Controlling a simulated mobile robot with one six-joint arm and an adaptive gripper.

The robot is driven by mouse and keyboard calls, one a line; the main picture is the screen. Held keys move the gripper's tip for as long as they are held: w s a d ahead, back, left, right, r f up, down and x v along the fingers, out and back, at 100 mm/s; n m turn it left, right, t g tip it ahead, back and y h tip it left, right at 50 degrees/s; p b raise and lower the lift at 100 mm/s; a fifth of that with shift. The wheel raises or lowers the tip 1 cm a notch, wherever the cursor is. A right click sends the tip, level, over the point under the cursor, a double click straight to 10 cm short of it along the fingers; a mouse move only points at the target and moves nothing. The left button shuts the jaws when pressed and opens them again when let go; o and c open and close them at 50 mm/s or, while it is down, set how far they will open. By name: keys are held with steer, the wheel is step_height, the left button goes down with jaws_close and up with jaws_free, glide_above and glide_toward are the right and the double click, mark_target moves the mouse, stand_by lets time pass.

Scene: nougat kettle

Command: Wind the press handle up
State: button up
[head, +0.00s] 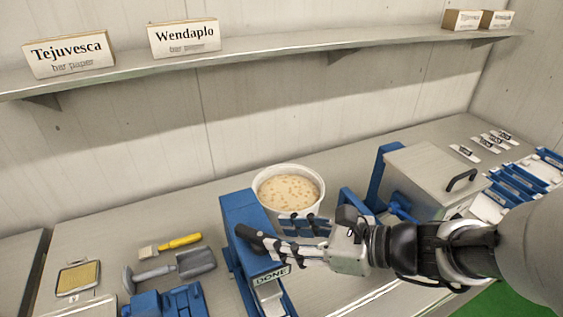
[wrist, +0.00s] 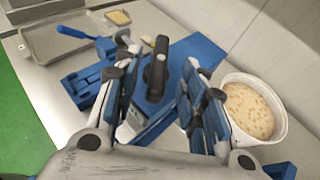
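A blue press-like frame (head: 243,208) with a DONE label (head: 272,274) stands at the front middle of the bench in the head view. In the wrist view a short black handle (wrist: 156,72) lies against its blue top (wrist: 190,52). My gripper (head: 264,228) is over this frame. In the wrist view my gripper (wrist: 156,54) is open, its blue-padded fingers spread on either side of the handle. I see no clear contact. In the head view a finger covers the handle area, so the handle's exact angle is hard to tell there.
A white tub of nougat mix (head: 288,187) stands close behind my fingers. A grey lidded box (head: 425,175) with a black handle is at the right. A brush (head: 172,246), a scoop (head: 190,264) and a blue fixture (head: 168,303) lie left. A shelf (head: 260,56) runs above.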

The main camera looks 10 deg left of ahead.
mark_target(261, 234)
steer(key=b+x, duration=0.1)
steer(key=x, duration=0.6)
steer(key=shift+w+a+f+b, duration=0.15)
steer(key=shift+b, duration=0.25)
steer(key=shift+c, duration=0.3)
jaws_close()
